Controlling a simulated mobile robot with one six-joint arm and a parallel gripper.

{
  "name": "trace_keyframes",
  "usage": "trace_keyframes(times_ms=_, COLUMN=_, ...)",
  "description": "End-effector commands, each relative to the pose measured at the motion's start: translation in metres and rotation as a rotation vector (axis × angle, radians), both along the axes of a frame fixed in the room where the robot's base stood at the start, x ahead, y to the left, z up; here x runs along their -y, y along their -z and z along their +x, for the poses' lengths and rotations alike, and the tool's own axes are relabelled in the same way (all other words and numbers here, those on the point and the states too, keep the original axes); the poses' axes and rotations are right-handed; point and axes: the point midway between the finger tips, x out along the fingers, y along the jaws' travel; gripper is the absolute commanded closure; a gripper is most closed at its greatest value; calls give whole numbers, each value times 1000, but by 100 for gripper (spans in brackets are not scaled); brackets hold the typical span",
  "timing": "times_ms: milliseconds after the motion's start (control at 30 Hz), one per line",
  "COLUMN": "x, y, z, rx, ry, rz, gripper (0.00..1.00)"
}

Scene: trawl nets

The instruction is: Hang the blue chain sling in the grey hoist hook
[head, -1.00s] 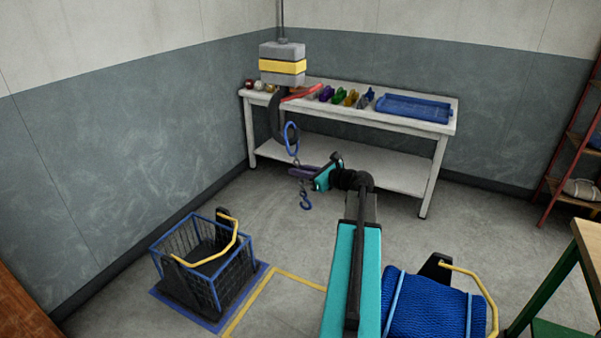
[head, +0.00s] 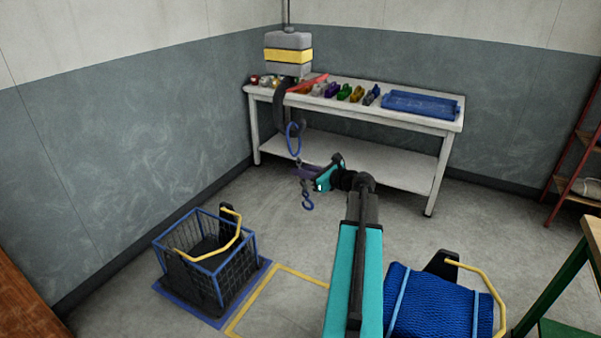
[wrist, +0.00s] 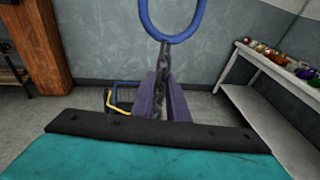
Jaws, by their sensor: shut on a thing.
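The blue chain sling has a large blue ring (head: 293,139) at its top, a short grey chain and a small blue hook (head: 307,202) hanging below. My gripper (head: 303,173) is shut on the chain below the ring. In the wrist view the chain (wrist: 164,62) runs between the purple fingers, and the blue ring (wrist: 173,39) stands upright above them, its top cut off. The grey hoist hook (head: 281,112) hangs under the grey and yellow hoist block (head: 288,55). The ring overlaps the hook's lower end in the head view; I cannot tell whether they touch. The hook is not visible in the wrist view.
A white workbench (head: 430,125) behind carries a blue tray (head: 420,104) and several coloured items. A blue-framed wire basket (head: 212,262) with a yellow handle stands on the floor at left. A blue net bundle (head: 432,300) is at lower right. Open floor lies between.

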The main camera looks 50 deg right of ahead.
Motion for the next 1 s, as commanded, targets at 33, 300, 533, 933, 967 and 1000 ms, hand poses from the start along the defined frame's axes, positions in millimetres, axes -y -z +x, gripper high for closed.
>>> trace_keyframes(times_ms=33, x=0, y=2, z=0, rx=3, ry=0, rz=0, gripper=100)
trace_keyframes(times_ms=300, x=0, y=9, z=2, rx=3, ry=0, rz=0, gripper=100)
trace_keyframes(times_ms=533, x=-1, y=11, z=2, rx=3, ry=0, rz=0, gripper=100)
trace_keyframes(times_ms=933, x=-1, y=10, z=2, rx=3, ry=0, rz=0, gripper=100)
trace_keyframes(times_ms=967, x=-1, y=10, z=2, rx=3, ry=0, rz=0, gripper=100)
trace_keyframes(times_ms=1000, x=-1, y=10, z=2, rx=3, ry=0, rz=0, gripper=100)
